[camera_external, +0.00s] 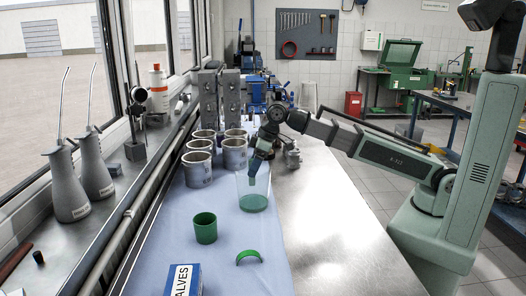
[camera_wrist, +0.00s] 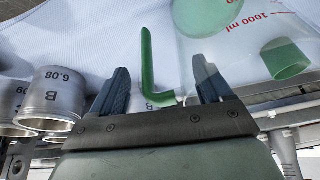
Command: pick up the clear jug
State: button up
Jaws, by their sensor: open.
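The clear jug (camera_external: 241,190) stands upright on the blue cloth, with green at its bottom. In the wrist view the jug (camera_wrist: 237,50) fills the upper right, with a red 1000 ml mark. My gripper (camera_external: 254,172) is at the jug's upper part in the external view. In the wrist view my gripper (camera_wrist: 160,82) is open. A green L-shaped bar (camera_wrist: 147,55), which looks like the jug's handle, shows between the fingers without visible contact. The right finger overlaps the jug's outline; I cannot tell whether it touches.
Several metal cylinders (camera_external: 202,146) stand left of and behind the jug, and one cylinder (camera_wrist: 55,92) is near the left finger. A green cup (camera_external: 205,230), a green arc (camera_external: 249,252) and a VALVES box (camera_external: 181,281) lie in front.

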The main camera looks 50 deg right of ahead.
jog(key=c, duration=1.3)
